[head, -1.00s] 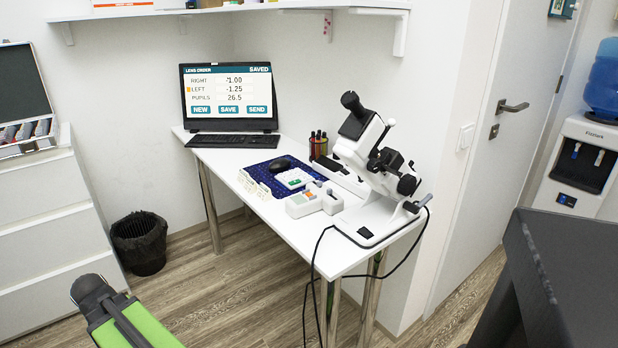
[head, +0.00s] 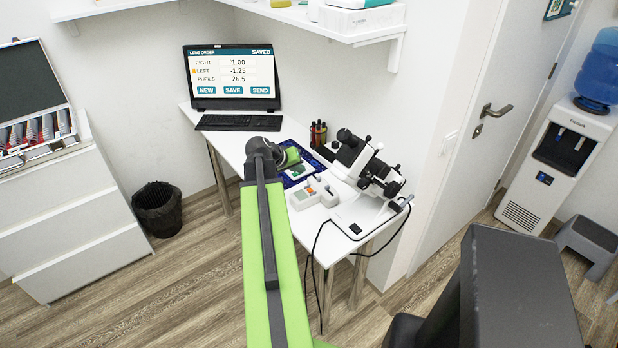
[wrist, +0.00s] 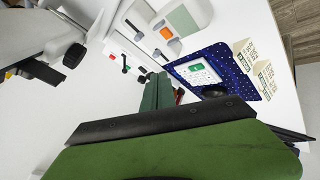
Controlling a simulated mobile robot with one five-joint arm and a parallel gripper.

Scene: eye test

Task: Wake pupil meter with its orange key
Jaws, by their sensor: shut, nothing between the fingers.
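The pupil meter (head: 303,199) is a small white device lying on the white desk, beside the blue mat. In the wrist view the meter (wrist: 201,10) is at the top, with a grey-green screen, a grey key and an orange key (wrist: 166,33). My gripper (wrist: 158,78) is shut and empty; its green fingers show in the wrist view below the orange key in the picture, apart from it. In the head view my arm reaches over the desk's left edge, and its end (head: 291,157) is over the mat area; the fingertips are not clear there.
A white and black lens instrument (head: 368,170) stands right of the meter. A monitor (head: 232,78) and keyboard (head: 238,122) are at the back. A shelf (head: 350,38) hangs above the desk.

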